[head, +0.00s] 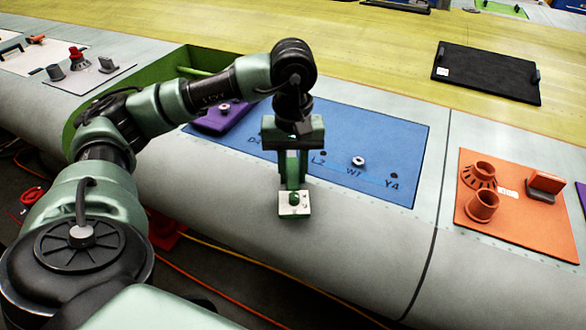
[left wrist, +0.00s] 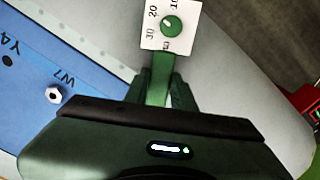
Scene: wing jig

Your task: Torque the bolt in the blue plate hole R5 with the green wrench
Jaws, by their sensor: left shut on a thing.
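My left gripper (head: 292,158) is shut on the green wrench (left wrist: 160,78) and points down over the front edge of the blue plate (head: 400,143). The wrench's white dial head, with a green knob and numbers, shows in the head view (head: 294,204) and the left wrist view (left wrist: 170,25). The blue plate also shows in the left wrist view (left wrist: 30,110). A silver bolt (head: 358,162) sits at W7; it also shows in the left wrist view (left wrist: 54,95). Hole Y4 (head: 394,176) looks empty. I see no R5 label; the gripper and arm cover part of the plate. My right gripper is out of view.
A purple part (head: 222,118) with a bolt lies at the plate's left end. An orange board (head: 520,228) with cups stands at right. A black panel (head: 487,72) lies behind on the yellow surface. A white tray (head: 95,75) with parts is at far left.

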